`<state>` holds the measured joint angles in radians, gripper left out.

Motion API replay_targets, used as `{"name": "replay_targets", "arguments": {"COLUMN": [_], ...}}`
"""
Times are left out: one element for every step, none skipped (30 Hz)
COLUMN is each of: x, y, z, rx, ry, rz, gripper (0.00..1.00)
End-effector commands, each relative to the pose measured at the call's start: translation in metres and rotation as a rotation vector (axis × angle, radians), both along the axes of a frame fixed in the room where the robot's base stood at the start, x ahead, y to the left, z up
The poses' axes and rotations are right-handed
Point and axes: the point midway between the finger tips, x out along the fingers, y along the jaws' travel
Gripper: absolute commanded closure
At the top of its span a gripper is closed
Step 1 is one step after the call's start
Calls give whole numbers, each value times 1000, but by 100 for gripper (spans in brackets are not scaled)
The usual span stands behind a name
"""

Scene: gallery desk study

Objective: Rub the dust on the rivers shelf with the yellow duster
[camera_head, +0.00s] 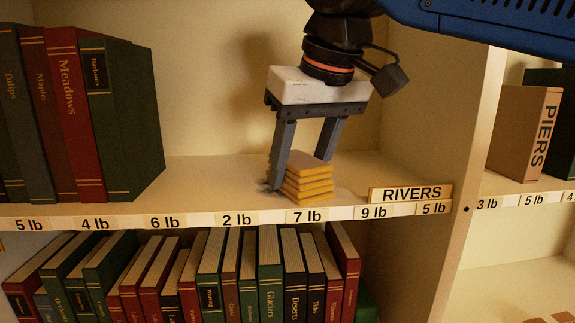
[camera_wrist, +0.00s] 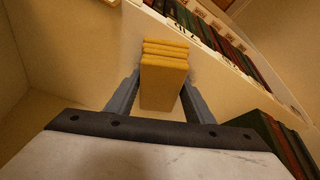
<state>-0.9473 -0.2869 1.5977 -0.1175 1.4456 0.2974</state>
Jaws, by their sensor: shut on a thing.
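The yellow duster (camera_head: 308,180), a folded stack of yellow layers, is on the rivers shelf (camera_head: 215,178) near its front edge, above the "7 lb" label. My gripper (camera_head: 304,172) points down with its fingers on either side of the duster and is shut on it. In the wrist view the duster (camera_wrist: 163,75) sits between the two fingers (camera_wrist: 160,100). A grey patch of dust (camera_head: 264,184) shows on the shelf at the duster's left, and fainter grey shows at its right. Dust under the duster is hidden. The "RIVERS" sign (camera_head: 411,193) stands at the shelf's front right.
Large books (camera_head: 75,120) stand at the left of the same shelf. An upright divider (camera_head: 470,150) closes the right side, with a "PIERS" book (camera_head: 527,130) beyond it. Several books (camera_head: 200,275) fill the shelf below. The shelf between the large books and the duster is clear.

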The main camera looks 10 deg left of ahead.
Motion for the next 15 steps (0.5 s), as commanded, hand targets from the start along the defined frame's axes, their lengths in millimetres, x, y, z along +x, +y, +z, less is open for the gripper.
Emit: {"name": "replay_targets", "arguments": {"x": [1,2,2,2,2,3,3,3,3,4,4,5,5,6,6], "y": [-5,-7,-9,-10,-11,-11,-12,-12,-13,-15,-16,-19,-21,-23,-25], "z": [-2,-2,-2,-2,-3,-3,-3,-3,-3,-3,-3,-3,-4,-4,-4], "rx": [-4,-4,-4,-4,-5,-5,-6,-6,-7,-7,-8,-8,-9,-9,-9], "ry": [2,2,2,2,2,2,3,3,3,3,3,4,4,4,4], "rz": [-3,-4,-3,-2,-1,-1,0,0,-2,-2,-3,-4,-4,-4,-3], "gripper": [83,83,83,83,83,83,83,83,83,83,83,83,83,83,83]}}
